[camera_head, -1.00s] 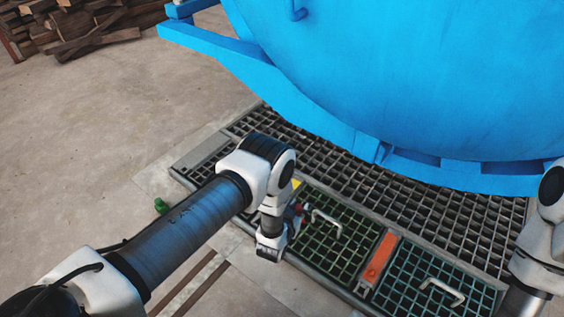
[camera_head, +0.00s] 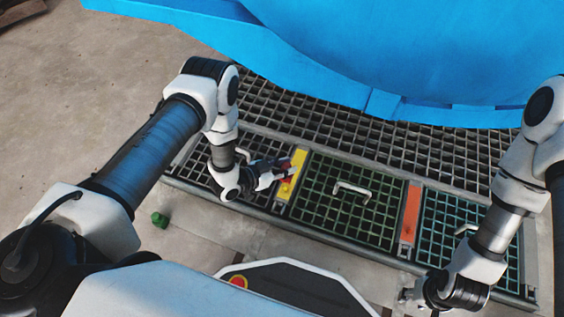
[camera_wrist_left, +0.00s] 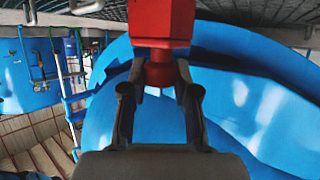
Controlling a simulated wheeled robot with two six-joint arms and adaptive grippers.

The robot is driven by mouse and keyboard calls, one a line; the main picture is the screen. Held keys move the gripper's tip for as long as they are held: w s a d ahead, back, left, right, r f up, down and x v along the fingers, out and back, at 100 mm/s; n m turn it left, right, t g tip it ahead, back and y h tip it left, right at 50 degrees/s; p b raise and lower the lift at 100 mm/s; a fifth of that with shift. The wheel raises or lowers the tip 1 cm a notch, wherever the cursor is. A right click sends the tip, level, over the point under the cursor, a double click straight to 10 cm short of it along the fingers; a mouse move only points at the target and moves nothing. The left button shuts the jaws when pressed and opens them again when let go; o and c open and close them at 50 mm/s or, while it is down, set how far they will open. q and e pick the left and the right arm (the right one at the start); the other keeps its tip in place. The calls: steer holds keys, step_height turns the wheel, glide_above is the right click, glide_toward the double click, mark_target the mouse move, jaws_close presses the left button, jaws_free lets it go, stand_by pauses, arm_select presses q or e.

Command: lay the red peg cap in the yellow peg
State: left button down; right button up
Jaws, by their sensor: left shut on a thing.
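The red peg cap (camera_wrist_left: 163,25) fills the top middle of the left wrist view, its narrower stem (camera_wrist_left: 160,72) between the fingers of my left gripper (camera_wrist_left: 160,88). In the head view my left gripper (camera_head: 276,176) is shut on the red cap (camera_head: 289,173), small and partly hidden. The cap shows against the yellow strip (camera_head: 299,160), the only yellow piece on the platform. Whether they touch I cannot tell.
A green grate (camera_head: 340,205) with a white handle (camera_head: 352,190) lies right of the yellow strip. An orange-red strip (camera_head: 411,212) separates it from another grate (camera_head: 455,222). A big blue vessel (camera_head: 380,55) stands behind. A small green object (camera_head: 159,219) lies on the floor.

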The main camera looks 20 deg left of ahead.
arm_select(q)
steer(key=shift+s+r, duration=0.1)
step_height(320, 180, down, 6)
steer(key=b, duration=0.4)
steer(key=shift+r, duration=0.15)
stand_by(1.8)
steer(key=shift+f+b, duration=1.25)
steer(key=shift+f, duration=0.8)
